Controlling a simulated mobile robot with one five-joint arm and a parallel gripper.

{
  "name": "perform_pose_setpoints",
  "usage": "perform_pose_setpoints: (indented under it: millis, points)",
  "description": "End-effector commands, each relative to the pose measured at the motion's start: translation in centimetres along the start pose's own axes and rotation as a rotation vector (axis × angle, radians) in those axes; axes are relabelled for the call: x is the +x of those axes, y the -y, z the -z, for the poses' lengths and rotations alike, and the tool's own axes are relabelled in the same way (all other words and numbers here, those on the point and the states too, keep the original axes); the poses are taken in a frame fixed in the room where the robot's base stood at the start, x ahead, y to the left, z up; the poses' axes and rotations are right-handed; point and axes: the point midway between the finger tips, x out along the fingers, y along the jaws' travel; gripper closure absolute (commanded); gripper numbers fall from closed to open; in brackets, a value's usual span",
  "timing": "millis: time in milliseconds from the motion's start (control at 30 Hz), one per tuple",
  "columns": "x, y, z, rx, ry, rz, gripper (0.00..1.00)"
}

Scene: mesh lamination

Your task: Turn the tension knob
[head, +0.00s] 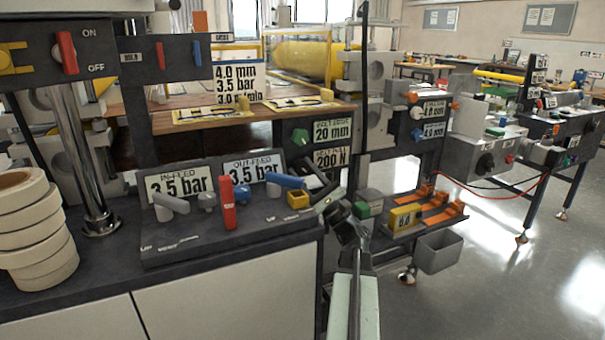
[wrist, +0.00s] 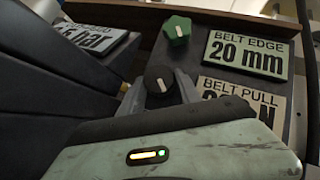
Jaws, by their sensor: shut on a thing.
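The black tension knob (wrist: 158,79) with a white pointer mark sits on the dark panel, left of the BELT PULL plate (wrist: 240,98). My gripper (wrist: 160,92) is shut on this knob, one finger on each side, in the wrist view. The white mark points down towards my gripper. In the head view my gripper (head: 322,188) reaches to the panel's lower part, beside the 200 N plate (head: 331,158), and the black knob cannot be made out clearly there.
A green knob (wrist: 177,30) is just above, beside the BELT EDGE 20 mm plate (wrist: 248,52). To the left in the head view is the in-feed and out-feed console with a red lever (head: 228,203) and blue lever (head: 285,181). A grey bin (head: 439,252) hangs at right.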

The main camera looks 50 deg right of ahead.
Motion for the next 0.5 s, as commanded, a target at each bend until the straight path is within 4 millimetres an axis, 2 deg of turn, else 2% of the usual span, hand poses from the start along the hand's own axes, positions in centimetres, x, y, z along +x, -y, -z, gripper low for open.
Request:
perform_pose_setpoints:
  millis: [200, 233, 300, 500]
  points:
    - [0.01, -0.02, 0.04, -0.002, -0.001, -0.001, 1.00]
    - [0.00, -0.02, 0.04, -0.002, -0.001, -0.001, 0.52]
    - [-0.01, -0.02, 0.03, -0.002, -0.001, -0.001, 0.38]
    - [-0.04, 0.00, 0.02, -0.002, -0.001, -0.001, 0.38]
